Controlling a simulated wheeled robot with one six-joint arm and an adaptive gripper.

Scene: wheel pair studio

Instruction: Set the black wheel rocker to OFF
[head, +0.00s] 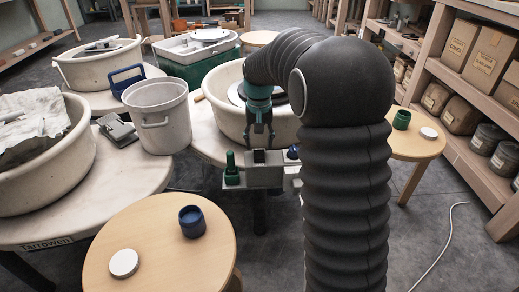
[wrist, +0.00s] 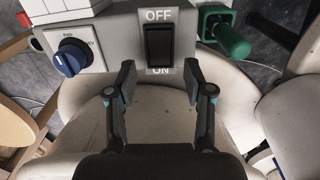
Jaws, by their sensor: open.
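The black rocker (wrist: 159,46) is set in a grey control box (wrist: 115,43), between the printed words OFF above and ON below in the wrist view. Which side is pressed in, I cannot tell. In the head view the box (head: 265,178) sits at the front of the wheel with the large cream basin (head: 222,88). My gripper (head: 259,138) hangs over the box, pointing down. In the wrist view my gripper (wrist: 160,82) is open and empty, its fingertips either side of the rocker's ON end and apart from it.
A green handle (wrist: 228,38) stands close right of the rocker in the wrist view, and a blue dial (wrist: 70,57) to its left. A round wooden stool (head: 160,250) holds a dark blue cup (head: 192,221) and a white disc (head: 124,264). A grey bucket (head: 158,115) stands left of the basin.

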